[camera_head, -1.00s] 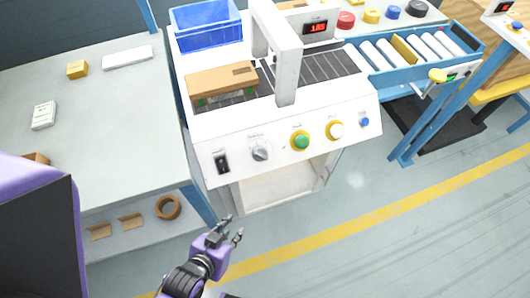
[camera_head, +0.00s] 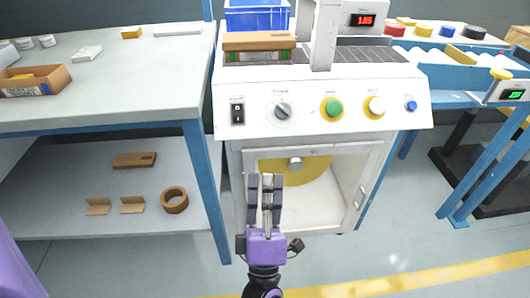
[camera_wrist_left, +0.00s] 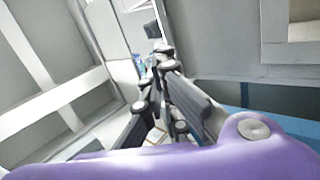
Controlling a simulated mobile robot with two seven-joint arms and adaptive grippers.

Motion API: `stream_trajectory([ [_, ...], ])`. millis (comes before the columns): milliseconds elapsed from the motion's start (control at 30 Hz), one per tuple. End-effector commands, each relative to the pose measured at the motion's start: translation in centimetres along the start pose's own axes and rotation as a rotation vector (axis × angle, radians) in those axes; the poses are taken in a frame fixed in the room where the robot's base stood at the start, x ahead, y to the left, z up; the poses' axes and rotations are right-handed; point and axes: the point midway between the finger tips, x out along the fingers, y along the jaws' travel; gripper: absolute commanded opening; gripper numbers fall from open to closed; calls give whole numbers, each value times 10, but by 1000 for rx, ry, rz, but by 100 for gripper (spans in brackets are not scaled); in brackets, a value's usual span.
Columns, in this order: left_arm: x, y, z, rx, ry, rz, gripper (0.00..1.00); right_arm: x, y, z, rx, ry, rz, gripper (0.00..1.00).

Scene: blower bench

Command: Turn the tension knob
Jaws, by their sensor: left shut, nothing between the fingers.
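The machine's white front panel carries a grey dial knob (camera_head: 282,110) with a pointer ridge, between a black rocker switch (camera_head: 237,112) and a green button (camera_head: 333,107). Its label is too small to read; it is the only dial-like knob on this panel. My left gripper (camera_head: 265,182) is below the knob in the picture, in front of the cabinet opening, fingers pointing up. It is shut and empty, apart from the knob. The fingers also show in the left wrist view (camera_wrist_left: 160,62), where I cannot make out the knob. My right gripper is not in view.
A white button (camera_head: 375,106) and a small blue button (camera_head: 410,105) sit farther right. The open cabinet (camera_head: 340,200) holds a yellow disc (camera_head: 305,168). A workbench (camera_head: 130,90) stands left, a blue-framed conveyor (camera_head: 450,70) right. The floor in front is clear.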

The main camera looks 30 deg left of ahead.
Motion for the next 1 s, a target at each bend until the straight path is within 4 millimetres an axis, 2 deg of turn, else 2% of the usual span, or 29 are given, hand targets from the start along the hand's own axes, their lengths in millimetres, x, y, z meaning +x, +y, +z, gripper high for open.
stream_trajectory([
  [100,0,10,-22,-63,90,40,0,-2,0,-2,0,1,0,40],
  [267,8,14,-28,-93,113,59,0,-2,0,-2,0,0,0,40],
  [367,22,15,-30,-92,112,60,0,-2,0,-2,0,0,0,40],
  [733,99,19,-38,-90,110,60,0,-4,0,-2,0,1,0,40],
  [1000,124,21,-16,-90,108,55,0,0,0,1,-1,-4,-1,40],
])
